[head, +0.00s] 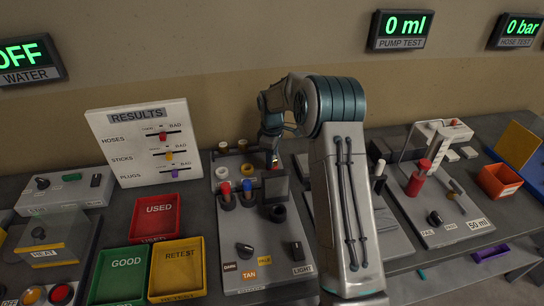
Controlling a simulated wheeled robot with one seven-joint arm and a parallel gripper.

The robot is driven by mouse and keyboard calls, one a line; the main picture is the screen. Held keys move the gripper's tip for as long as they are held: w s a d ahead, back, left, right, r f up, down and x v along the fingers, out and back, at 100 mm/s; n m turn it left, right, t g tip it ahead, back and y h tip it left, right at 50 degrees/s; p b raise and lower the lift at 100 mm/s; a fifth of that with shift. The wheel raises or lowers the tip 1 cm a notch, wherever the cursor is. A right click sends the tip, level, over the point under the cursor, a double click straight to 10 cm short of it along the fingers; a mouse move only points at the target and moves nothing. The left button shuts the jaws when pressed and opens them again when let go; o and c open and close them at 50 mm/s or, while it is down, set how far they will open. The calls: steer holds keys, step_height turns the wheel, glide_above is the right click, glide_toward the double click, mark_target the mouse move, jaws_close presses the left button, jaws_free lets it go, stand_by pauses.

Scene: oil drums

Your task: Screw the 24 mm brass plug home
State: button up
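My gripper (272,155) points down at the back of a grey board (262,240), seen from behind my arm. Its fingers are small and partly hidden, so I cannot tell whether they are open or shut, or hold anything. Small brass-to-cream round pieces stand on the board left of it, at the back (222,147) and nearer the front (222,172). I cannot tell which piece, if any, is the 24 mm brass plug, or read a size. A dark block (276,187) stands just in front of my gripper.
Red-topped (225,188) and blue-topped (247,185) pieces and a black ring (278,213) are on the board. Red USED (178,208), green GOOD (108,284) and yellow RETEST (203,267) trays lie left. A RESULTS panel (112,141) stands behind them. My arm hides the bench's middle.

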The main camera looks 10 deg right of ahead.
steer(key=c, duration=0.4)
steer(key=shift+m, duration=0.3)
jaws_close()
steer(key=m, duration=0.5)
steer(key=shift+b, duration=0.4)
steer(key=shift+m, duration=0.4)
steer(key=m, duration=0.4)
steer(key=shift+m, duration=1.1)
